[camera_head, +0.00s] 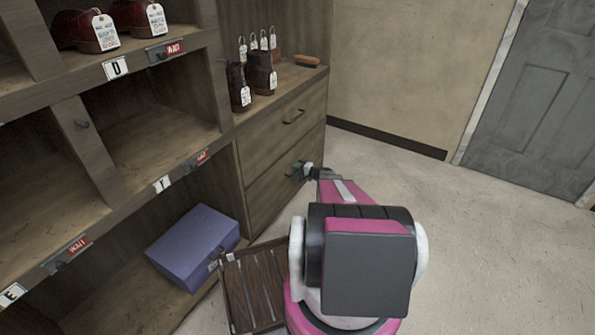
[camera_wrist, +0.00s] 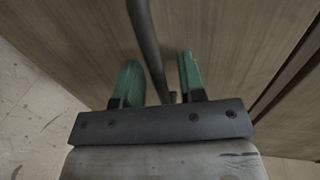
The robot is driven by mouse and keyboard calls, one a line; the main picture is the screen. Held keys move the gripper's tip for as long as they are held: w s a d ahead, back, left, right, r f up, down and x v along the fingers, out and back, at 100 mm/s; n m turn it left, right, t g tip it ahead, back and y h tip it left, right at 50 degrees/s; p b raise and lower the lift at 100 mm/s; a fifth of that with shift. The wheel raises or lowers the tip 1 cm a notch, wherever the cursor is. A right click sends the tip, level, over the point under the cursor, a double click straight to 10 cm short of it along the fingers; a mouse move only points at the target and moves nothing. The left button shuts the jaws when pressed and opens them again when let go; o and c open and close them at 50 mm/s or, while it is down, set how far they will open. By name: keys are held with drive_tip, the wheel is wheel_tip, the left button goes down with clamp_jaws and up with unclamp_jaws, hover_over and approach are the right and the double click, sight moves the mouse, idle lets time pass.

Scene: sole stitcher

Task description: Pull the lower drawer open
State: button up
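The lower drawer (camera_head: 270,197) is a brown wooden front in the cabinet's right section, and it looks shut. Its dark bar handle (camera_wrist: 147,40) shows in the wrist view and runs down between my green fingertips. In the head view my gripper (camera_head: 300,169) is at the lower drawer's front and mostly hides that handle. In the wrist view my gripper (camera_wrist: 159,78) is open, with one finger on each side of the handle. Gaps show between the handle and both fingers.
The upper drawer (camera_head: 280,135) above is shut. Brown boots (camera_head: 262,75) and a brush (camera_head: 307,61) stand on top. A purple box (camera_head: 193,247) and a slatted wooden rack (camera_head: 252,288) are low at the left. The floor (camera_head: 480,240) to the right is clear.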

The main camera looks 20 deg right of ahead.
drive_tip(key=shift+c, duration=0.3)
clamp_jaws()
drive_tip(key=f+v, duration=0.2)
drive_tip(key=v, duration=0.9)
drive_tip(key=s+f+v, duration=0.1)
drive_tip(key=f+v, duration=0.2)
drive_tip(key=v, duration=0.9)
drive_tip(key=shift+d, duration=0.4)
drive_tip(key=shift+o, duration=0.3)
unclamp_jaws()
